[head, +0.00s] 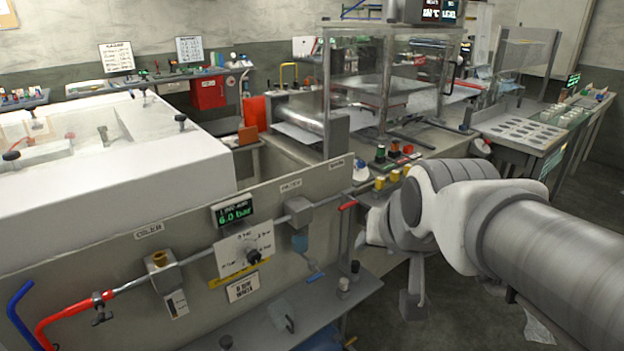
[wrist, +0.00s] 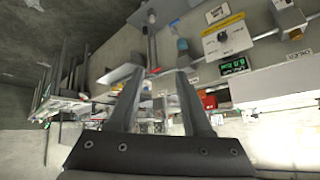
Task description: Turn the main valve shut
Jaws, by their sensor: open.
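A grey panel (head: 120,270) carries an air line with small signs above its parts, their print mostly too small to read. A red lever (head: 348,205) sits at the panel's right end, below the rightmost sign, and looks like the main valve's handle. In the wrist view a small red piece (wrist: 153,71), likely this lever, shows just beyond the fingertips. My gripper (wrist: 160,76) is open with nothing between its fingers. In the head view my arm reaches in from the right, and its wrist hides part of the area beside the lever.
A display (head: 233,212) reads 6.0 bar above a regulator knob (head: 253,257). A filter (head: 300,242) hangs between regulator and lever. Red and blue hoses lie at the left. A shelf (head: 300,310) juts out below the panel. A glazed machine (head: 350,80) stands behind.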

